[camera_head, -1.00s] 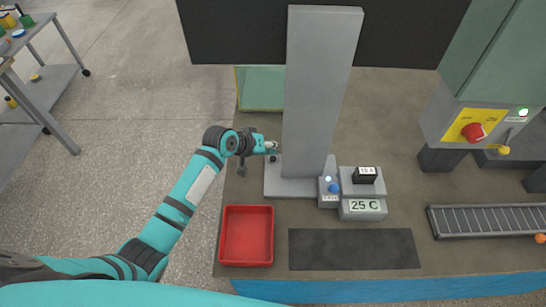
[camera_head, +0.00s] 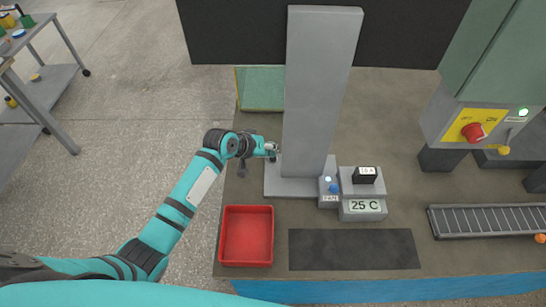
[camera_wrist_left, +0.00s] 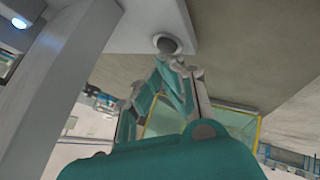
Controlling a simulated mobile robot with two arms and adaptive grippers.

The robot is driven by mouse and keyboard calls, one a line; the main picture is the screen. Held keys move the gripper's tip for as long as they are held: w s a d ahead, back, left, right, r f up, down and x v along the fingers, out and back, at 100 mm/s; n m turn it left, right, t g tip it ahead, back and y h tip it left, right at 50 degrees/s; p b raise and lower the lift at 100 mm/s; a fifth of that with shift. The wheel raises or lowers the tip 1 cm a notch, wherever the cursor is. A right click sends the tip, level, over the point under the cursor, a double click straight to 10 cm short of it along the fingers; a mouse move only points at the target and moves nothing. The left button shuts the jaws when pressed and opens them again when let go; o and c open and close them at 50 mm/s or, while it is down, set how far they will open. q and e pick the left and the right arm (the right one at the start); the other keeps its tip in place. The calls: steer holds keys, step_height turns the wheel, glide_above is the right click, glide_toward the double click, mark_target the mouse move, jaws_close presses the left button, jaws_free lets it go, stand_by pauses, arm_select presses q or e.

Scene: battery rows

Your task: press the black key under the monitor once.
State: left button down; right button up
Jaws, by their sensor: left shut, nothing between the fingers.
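The monitor (camera_head: 410,32) is a black panel at the top of the head view, on a grey column (camera_head: 320,90) with a flat base plate (camera_head: 290,187). The black key (camera_wrist_left: 167,43) shows in the left wrist view as a dark round cap in a light ring on the base plate. My left gripper (camera_head: 273,151) is shut and empty at the left side of the column's foot. In the left wrist view its fingertips (camera_wrist_left: 166,61) are right by the key; I cannot tell whether they touch it. In the head view the gripper largely hides the key. My right gripper is not in view.
A red tray (camera_head: 247,236) and a dark mat (camera_head: 354,249) lie at the front. A small device (camera_head: 363,208) reading 25 C, with a blue button (camera_head: 334,188) beside it, stands right of the base. A roller conveyor (camera_head: 487,220) is at the right.

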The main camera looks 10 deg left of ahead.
arm_select(q)
steer(key=shift+f, duration=0.55)
stand_by(0.8)
steer(key=shift+r, duration=0.1)
steer(key=shift+r+p, duration=0.8)
steer(key=shift+p, duration=0.1)
steer(key=shift+r, duration=0.1)
step_height(320, 180, up, 5)
steer(key=p, duration=0.5)
stand_by(0.5)
